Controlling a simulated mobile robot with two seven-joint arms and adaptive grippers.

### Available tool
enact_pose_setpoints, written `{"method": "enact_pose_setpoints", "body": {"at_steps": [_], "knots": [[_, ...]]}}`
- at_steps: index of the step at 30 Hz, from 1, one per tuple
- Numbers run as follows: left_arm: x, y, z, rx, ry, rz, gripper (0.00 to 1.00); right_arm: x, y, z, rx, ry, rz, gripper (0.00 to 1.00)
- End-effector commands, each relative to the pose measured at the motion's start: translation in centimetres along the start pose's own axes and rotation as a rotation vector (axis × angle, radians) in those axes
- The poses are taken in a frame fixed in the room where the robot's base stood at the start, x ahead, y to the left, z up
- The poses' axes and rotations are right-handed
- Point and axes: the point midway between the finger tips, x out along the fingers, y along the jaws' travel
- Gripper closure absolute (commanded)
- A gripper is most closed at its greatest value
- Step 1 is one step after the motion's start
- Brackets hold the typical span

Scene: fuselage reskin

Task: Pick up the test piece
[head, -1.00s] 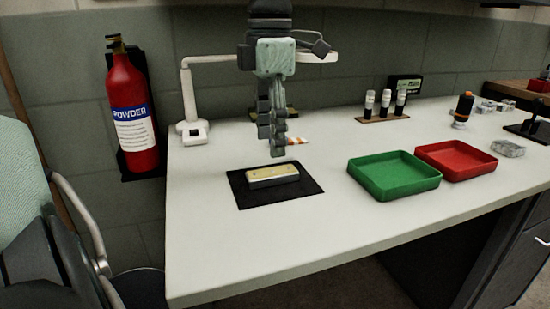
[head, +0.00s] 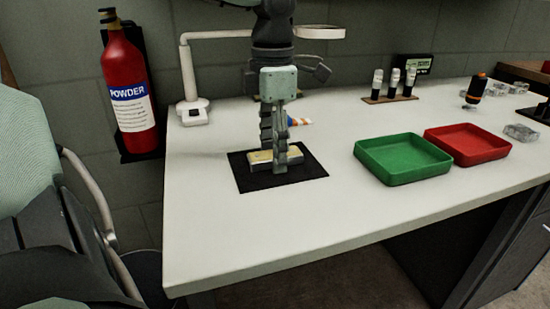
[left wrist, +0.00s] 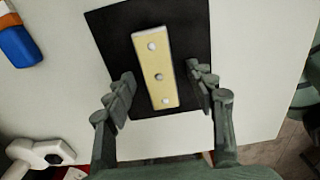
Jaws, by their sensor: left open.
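The test piece (head: 262,160) is a pale yellow bar with a metallic edge, lying flat on a black mat (head: 305,178) on the white bench. In the left wrist view the test piece (left wrist: 157,66) shows three round grey spots along its top. My left gripper (head: 279,168) points down over the mat and hides part of the bar in the head view. In the left wrist view its fingers (left wrist: 160,95) are spread apart on either side of the bar's near end, with gaps to both sides. My right gripper is not in view.
A green tray (head: 402,178) and a red tray (head: 492,158) stand right of the mat. A lamp (head: 187,75) stands behind left. Vials in a rack (head: 390,99) are at the back. Bench space in front of the mat is clear.

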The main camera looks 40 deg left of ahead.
Motion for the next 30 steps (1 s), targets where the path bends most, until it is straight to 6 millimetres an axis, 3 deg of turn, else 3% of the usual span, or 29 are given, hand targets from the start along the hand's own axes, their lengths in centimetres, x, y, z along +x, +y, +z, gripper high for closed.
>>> {"method": "enact_pose_setpoints", "body": {"at_steps": [4, 17, 25, 30], "knots": [[0.0, 0.0, 0.0, 0.0, 0.0, 0.0, 0.46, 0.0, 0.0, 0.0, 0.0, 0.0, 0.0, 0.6], [-0.1, 0.0, 0.0, 0.0, -0.001, 0.0, 0.99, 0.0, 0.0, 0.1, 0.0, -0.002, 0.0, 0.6], [-0.5, 0.1, 0.1, 0.0, -0.002, 0.002, 1.0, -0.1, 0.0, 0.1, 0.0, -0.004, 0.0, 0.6], [-3.1, 0.1, 0.1, 0.0, -0.005, 0.003, 1.0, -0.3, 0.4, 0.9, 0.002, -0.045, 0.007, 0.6]]}}
